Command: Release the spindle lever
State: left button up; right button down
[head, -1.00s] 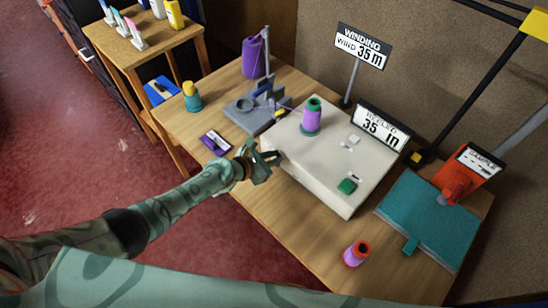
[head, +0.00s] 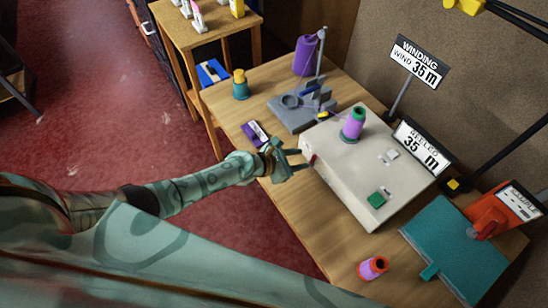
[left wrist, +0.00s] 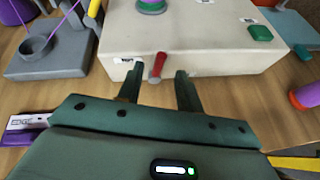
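The spindle lever (left wrist: 157,66) is a short red handle on the front face of the white winder box (left wrist: 190,45). In the head view it shows as a small red spot (head: 313,158) at the box's left side. My left gripper (left wrist: 155,82) is open, its two fingers pointing at the box on either side of the lever, with nothing held. In the head view the left gripper (head: 301,160) is close to that side of the box. A purple spool with a green top (head: 352,124) stands on the box. My right gripper is out of view.
Signs read "WINDING WIND 35 m" (head: 418,64) and "REELED 35 m" (head: 421,147). A grey thread stand (head: 296,113), purple card (head: 253,134), teal mat (head: 457,251) and orange-topped spool (head: 373,267) share the table. A green button (head: 377,199) is on the box.

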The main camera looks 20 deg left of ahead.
pick_arm(q)
jog(key=p+v, duration=0.2)
jog(key=v, duration=1)
jog(key=shift+w, duration=0.15)
